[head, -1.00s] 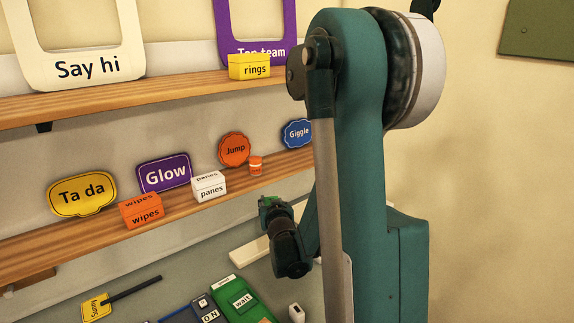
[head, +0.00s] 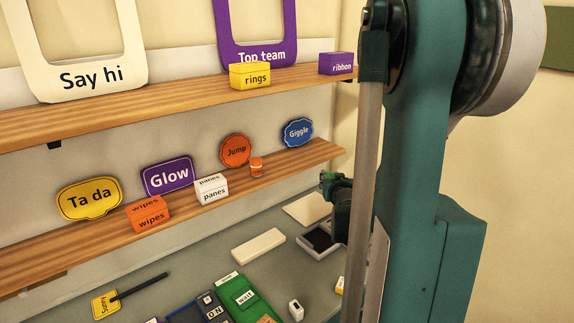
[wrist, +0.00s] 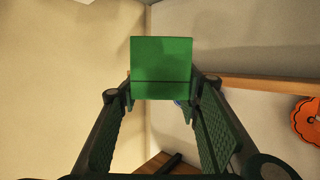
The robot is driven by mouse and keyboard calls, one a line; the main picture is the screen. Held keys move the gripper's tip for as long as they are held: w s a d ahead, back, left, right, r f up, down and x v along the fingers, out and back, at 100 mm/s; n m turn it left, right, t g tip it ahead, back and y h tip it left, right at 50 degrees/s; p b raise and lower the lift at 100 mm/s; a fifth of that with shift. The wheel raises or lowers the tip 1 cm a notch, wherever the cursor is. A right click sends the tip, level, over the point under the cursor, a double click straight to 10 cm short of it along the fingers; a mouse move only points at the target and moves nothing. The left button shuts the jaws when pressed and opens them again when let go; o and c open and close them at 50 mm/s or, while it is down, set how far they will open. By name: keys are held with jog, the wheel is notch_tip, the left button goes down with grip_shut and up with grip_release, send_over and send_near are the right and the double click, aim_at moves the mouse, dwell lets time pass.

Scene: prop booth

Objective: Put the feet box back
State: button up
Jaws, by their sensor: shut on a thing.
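A green box (wrist: 161,66) is held between the fingers of my gripper (wrist: 161,95) in the wrist view. No lettering shows on the faces I see, so I cannot read whether it is the feet box. In the head view a small bit of the green box (head: 327,178) shows at the tip of my gripper (head: 335,184), right of the lower shelf's end and above the counter. The rest of the gripper is partly hidden behind my arm.
The lower shelf (head: 100,236) holds an orange wipes box (head: 150,216), a white panes box (head: 212,190) and several signs. The upper shelf (head: 180,100) holds a yellow rings box (head: 250,76) and a purple ribbon box (head: 336,64). A grey tray (head: 318,252) stands on the counter below.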

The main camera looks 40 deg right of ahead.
jog(key=s+d+r+p, duration=0.2)
jog(key=d+r+p, duration=0.35)
jog(key=r, duration=0.45)
jog(key=w+a+r+n+t+y+p, duration=0.1)
jog(key=w+a+r+y+p, duration=0.1)
jog(key=w+a, duration=0.5)
jog(key=w+a+r+n+t+y+p, duration=0.1)
jog(key=w+a+r, duration=0.3)
jog(key=w+a, duration=0.4)
jog(key=w+n+p, duration=0.1)
jog(key=w, duration=0.3)
jog(key=shift+r+t+y, duration=0.25)
jog(key=shift+t+y, duration=0.05)
jog(key=shift+y, duration=0.1)
jog(key=shift+f+p, duration=0.5)
jog(key=shift+f, duration=2.4)
jog(key=shift+f, duration=0.15)
jog(key=shift+f, duration=1.95)
